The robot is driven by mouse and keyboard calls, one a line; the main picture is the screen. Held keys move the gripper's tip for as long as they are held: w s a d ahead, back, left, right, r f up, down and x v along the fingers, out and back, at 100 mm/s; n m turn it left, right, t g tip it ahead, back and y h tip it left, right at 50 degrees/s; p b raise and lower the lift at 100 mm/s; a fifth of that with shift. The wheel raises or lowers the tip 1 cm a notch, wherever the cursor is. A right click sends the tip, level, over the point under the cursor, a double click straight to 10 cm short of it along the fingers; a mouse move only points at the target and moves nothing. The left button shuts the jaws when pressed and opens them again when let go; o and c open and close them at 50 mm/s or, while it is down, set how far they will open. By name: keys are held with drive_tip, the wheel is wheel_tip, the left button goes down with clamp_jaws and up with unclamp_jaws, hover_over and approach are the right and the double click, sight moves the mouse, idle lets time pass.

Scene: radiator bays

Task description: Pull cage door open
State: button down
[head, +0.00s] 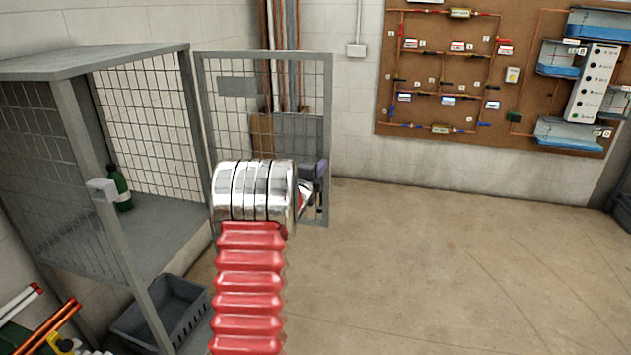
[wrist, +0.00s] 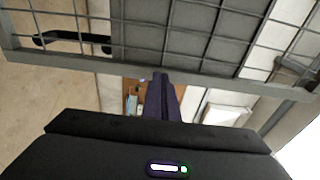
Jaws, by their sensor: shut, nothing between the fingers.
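The cage door (head: 238,87), a grey frame with wire mesh and a small plate, stands swung wide open from the cage (head: 75,125). Its hinged side is by the cage's right post. In the wrist view the door frame (wrist: 220,84) and mesh cross the top. A black bar handle (wrist: 70,39) shows on the door at upper left, apart from my fingers. My gripper (wrist: 162,88) is shut and empty, its purple fingertips close to the lower door rail in that view; I cannot tell if they touch. In the head view my arm hides most of it and part of the door.
A green bottle (head: 119,188) stands on the cage shelf. A grey crate (head: 160,318) sits below it. Pipes (head: 280,50) run up the wall behind the door. A brown pipework board (head: 440,75) hangs at right. The floor (head: 430,260) at right is clear.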

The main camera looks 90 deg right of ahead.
drive_tip(key=s+v, duration=0.1)
drive_tip(key=v, duration=1.1)
drive_tip(key=shift+s+a, duration=0.25)
drive_tip(key=shift+a, duration=0.45)
